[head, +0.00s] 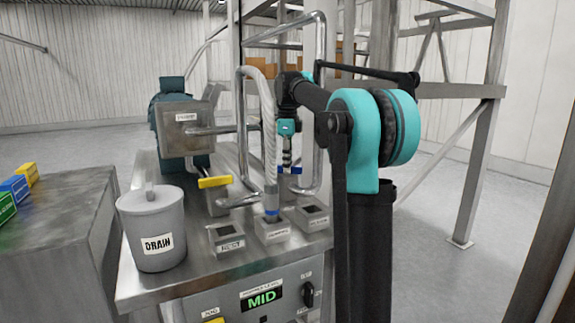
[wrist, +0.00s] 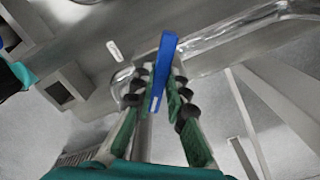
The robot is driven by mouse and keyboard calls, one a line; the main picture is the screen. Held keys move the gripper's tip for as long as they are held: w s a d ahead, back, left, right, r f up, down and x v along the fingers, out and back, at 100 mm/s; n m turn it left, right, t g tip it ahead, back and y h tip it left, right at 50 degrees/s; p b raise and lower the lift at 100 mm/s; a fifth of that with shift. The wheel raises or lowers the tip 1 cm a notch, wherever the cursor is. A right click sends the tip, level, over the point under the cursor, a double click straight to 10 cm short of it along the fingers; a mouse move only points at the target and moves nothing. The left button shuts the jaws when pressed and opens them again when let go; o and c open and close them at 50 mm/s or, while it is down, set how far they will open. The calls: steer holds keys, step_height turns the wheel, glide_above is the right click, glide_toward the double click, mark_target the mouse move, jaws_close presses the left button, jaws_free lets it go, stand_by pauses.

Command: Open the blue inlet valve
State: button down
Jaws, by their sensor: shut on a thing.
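The blue inlet valve's handle shows in the wrist view (wrist: 164,62) as a flat blue bar between my fingers. In the head view only small blue parts of the handle (head: 296,170) show beside my gripper (head: 287,166), in front of a bent steel pipe. My gripper (wrist: 160,88) is shut on the handle, with one dark-padded finger on each side of it. The lower part of the handle is partly hidden between the fingers. The valve body is mostly hidden in the head view by my gripper and the pipework.
A yellow valve handle (head: 214,182) sits to the left on the steel bench. A grey DRAIN bucket (head: 151,220) stands at the bench's front left. A ribbed hose (head: 266,110) rises beside my gripper, near steel pipes. Labelled sockets, one marked REST (head: 227,238), line the front.

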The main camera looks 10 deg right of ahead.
steer(key=m, duration=0.5)
steer(key=shift+m, duration=2.6)
steer(key=c, duration=1.5)
jaws_free()
steer(key=shift+c, duration=0.2)
steer(key=shift+r, duration=0.1)
step_height(320, 180, up, 12)
steer(key=shift+s, duration=0.1)
